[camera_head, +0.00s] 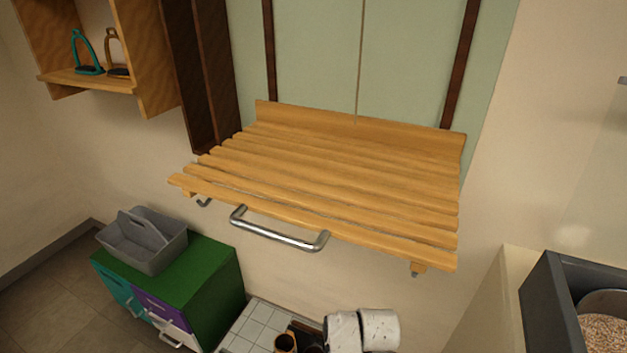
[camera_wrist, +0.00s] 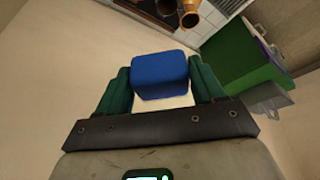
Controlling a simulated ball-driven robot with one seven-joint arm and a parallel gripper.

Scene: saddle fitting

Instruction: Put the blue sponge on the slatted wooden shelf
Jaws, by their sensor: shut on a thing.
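The slatted wooden shelf (camera_head: 330,180) is fixed to the wall in the middle of the head view, and its visible slats are bare. A metal bar handle (camera_head: 280,232) runs under its front edge. In the wrist view, the blue sponge (camera_wrist: 160,75) sits between the green fingers of my gripper (camera_wrist: 161,88). The gripper is shut on it. Neither the gripper nor the sponge shows in the head view. The shelf does not show in the wrist view.
A green-topped cabinet (camera_head: 205,280) with a grey caddy (camera_head: 148,240) stands lower left. A wooden wall box (camera_head: 155,60) holds two stirrups at upper left. White rolls (camera_head: 362,330) are below the shelf. A dark bin (camera_head: 550,300) stands lower right.

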